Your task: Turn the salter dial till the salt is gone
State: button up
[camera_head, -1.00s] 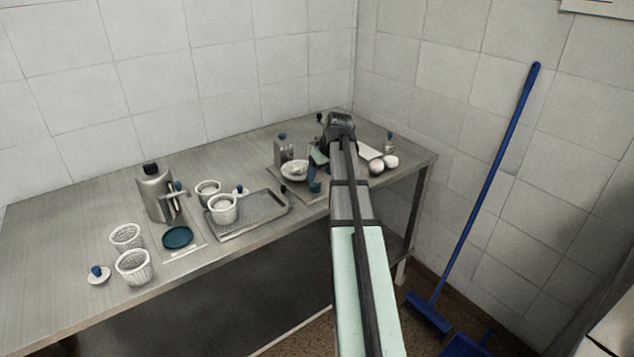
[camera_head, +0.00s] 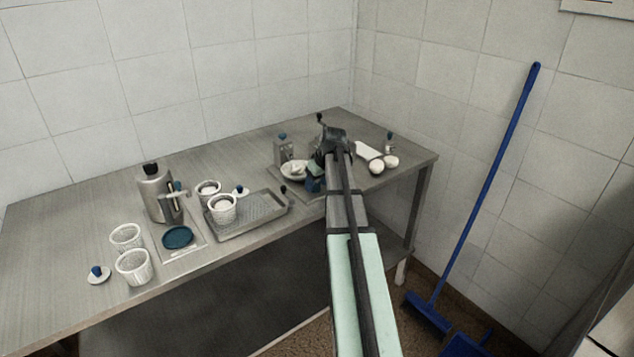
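My gripper (camera_head: 334,145) is at the back right of the steel table, seen from behind along my arm. Its fingers are hidden, so I cannot tell whether it is open or shut. Just left of it, a small grey box-like dispenser with a blue knob (camera_head: 284,149) stands upright. A white dish (camera_head: 294,170) with pale contents is in front of that dispenser. A dark blue piece (camera_head: 313,184) sits beside the dish, close to my gripper. I cannot tell which part is the salter dial, and no salt level can be made out.
A metal canister (camera_head: 155,190) stands on the left half of the table (camera_head: 60,235). White perforated baskets (camera_head: 133,268) stand near it, some on a perforated tray (camera_head: 262,207). White round items (camera_head: 376,167) lie right of my gripper. A blue broom (camera_head: 487,190) leans on the wall.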

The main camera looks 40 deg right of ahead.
jog(key=c, duration=0.8)
jog(key=m+h, duration=0.1)
jog(key=m, duration=0.2)
jog(key=shift+a, duration=0.2)
jog(key=m+h, duration=0.1)
jog(key=m, duration=0.3)
jog(key=shift+w+a+m+g+h, duration=0.1)
jog(key=shift+w+m+g+h, duration=0.1)
jog(key=shift+m+g+h, duration=0.15)
jog(key=m+g+h, duration=0.1)
jog(key=m, duration=0.3)
jog(key=shift+w+a, duration=0.1)
jog(key=shift+w, duration=0.05)
jog(key=shift+w+m+g+h, duration=0.1)
jog(key=shift+m+g+h, duration=0.3)
jog(key=shift+m, duration=0.6)
jog(key=shift+m+g+h, duration=0.1)
jog(key=shift+m+g, duration=0.45)
jog(key=shift+m, duration=0.4)
